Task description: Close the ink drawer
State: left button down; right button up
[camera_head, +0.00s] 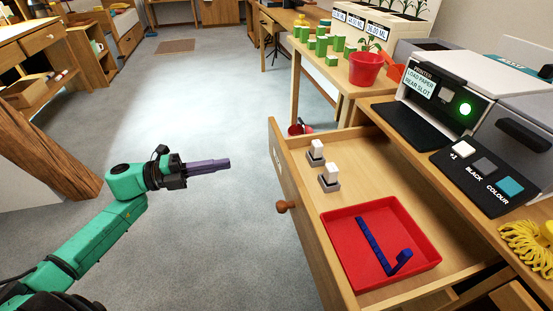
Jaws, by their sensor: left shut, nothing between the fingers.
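The ink drawer (280,161) is a wooden drawer pulled open under the desk with the printer. Its front panel has a round wooden knob (284,207) facing my left side. Inside lie two small white-topped grey blocks (329,178) and a red tray (338,246) holding a dark blue hooked piece (378,245). My left gripper (228,163), with purple fingers on a green arm, is shut and empty. It is in the air to the left of the drawer front, apart from it and from the knob. My right gripper is not in view.
A printer (480,80) with a lit green button stands on the desk, and yellow rope (530,243) lies at its front. A table with a red plant pot (365,68) and green blocks is behind. The floor (215,220) left of the drawer is clear.

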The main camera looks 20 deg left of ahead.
aim_at(282, 154)
pick_arm(q)
jog(key=b+x, duration=0.1)
jog(key=x, duration=1.1)
jog(key=shift+w+d, duration=0.2)
jog(key=shift+d, duration=0.1)
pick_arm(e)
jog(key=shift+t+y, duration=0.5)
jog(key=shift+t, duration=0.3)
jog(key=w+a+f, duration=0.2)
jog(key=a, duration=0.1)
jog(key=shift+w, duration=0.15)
pick_arm(q)
jog(key=shift+b, duration=0.3)
